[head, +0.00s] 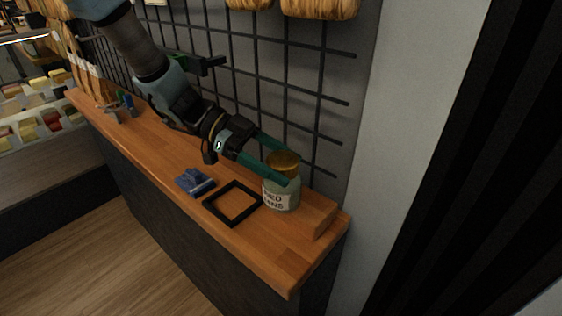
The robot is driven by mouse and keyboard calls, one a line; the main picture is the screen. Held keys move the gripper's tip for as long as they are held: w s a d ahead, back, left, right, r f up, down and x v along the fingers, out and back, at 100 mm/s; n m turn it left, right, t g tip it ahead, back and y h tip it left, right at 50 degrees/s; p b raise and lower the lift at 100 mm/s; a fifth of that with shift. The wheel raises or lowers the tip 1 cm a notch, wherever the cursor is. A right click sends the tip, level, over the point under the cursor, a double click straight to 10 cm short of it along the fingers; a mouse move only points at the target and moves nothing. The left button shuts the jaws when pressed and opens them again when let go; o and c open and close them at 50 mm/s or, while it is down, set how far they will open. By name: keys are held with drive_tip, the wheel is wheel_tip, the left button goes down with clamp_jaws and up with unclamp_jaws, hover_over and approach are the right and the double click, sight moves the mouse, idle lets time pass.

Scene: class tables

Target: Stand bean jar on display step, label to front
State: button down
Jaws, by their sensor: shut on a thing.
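The bean jar (281,198) is a pale glass jar with a gold lid (284,158), near the right end of the wooden counter. It is upright, and its white label with dark lettering faces the front. My gripper (292,169) is shut on the jar near its lid, with one teal finger on each side. The display step (323,219) looks like a low wooden block just right of the jar; the jar may hide part of it. I cannot tell whether the jar's base touches the step or the counter.
A black square frame (209,205) lies on the counter (270,248) left of the jar. A blue clip-like object (194,182) lies beyond it. A dark wire grid (316,100) with hanging baskets stands close behind. The counter's front right corner is bare.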

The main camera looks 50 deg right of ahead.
unclamp_jaws()
drive_tip(key=b+v, duration=0.3)
drive_tip(key=v, duration=0.9)
drive_tip(key=shift+b, duration=0.4)
